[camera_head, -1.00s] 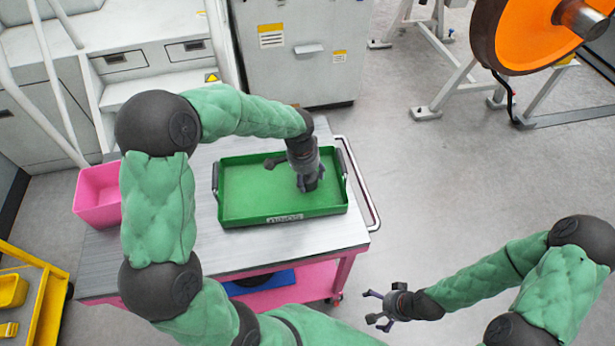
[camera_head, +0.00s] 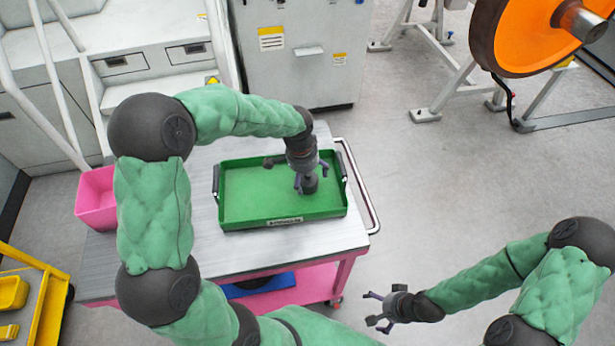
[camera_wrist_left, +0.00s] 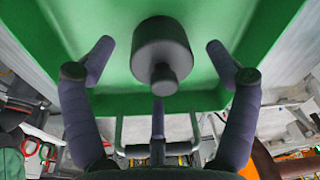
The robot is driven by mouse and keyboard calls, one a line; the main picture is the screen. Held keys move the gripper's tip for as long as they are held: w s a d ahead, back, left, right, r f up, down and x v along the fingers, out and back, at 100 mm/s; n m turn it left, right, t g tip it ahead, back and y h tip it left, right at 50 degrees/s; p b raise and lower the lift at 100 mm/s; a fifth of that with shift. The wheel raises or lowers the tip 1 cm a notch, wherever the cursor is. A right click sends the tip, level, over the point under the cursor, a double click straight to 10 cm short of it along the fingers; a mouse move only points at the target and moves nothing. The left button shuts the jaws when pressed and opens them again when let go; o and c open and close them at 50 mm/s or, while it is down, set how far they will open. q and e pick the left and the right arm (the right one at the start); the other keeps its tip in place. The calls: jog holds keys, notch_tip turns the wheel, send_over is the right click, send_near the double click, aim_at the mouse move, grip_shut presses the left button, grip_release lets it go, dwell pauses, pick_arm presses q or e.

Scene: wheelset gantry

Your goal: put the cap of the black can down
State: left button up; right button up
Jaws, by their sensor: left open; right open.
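A dark grey round cap with a small knob (camera_wrist_left: 161,42) sits in the green tray (camera_head: 240,222) on the cart. My right gripper (camera_head: 377,311) is open and empty, away from the cart at the lower right. I see no black can.
The tray stands on a grey-topped cart (camera_head: 205,255) with a metal rail on its right. A pink bin (camera_head: 97,205) is at the cart's left, a yellow rack (camera_head: 45,315) lower left. The rest of the tray floor is clear.

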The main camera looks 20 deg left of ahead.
aim_at(303, 182)
pick_arm(q)
notch_tip(303, 182, up, 10)
jog(key=s+p, duration=0.1)
jog(key=p, duration=0.1)
jog(key=shift+s+a+p, duration=0.15)
jog(key=shift+a+p, duration=0.15)
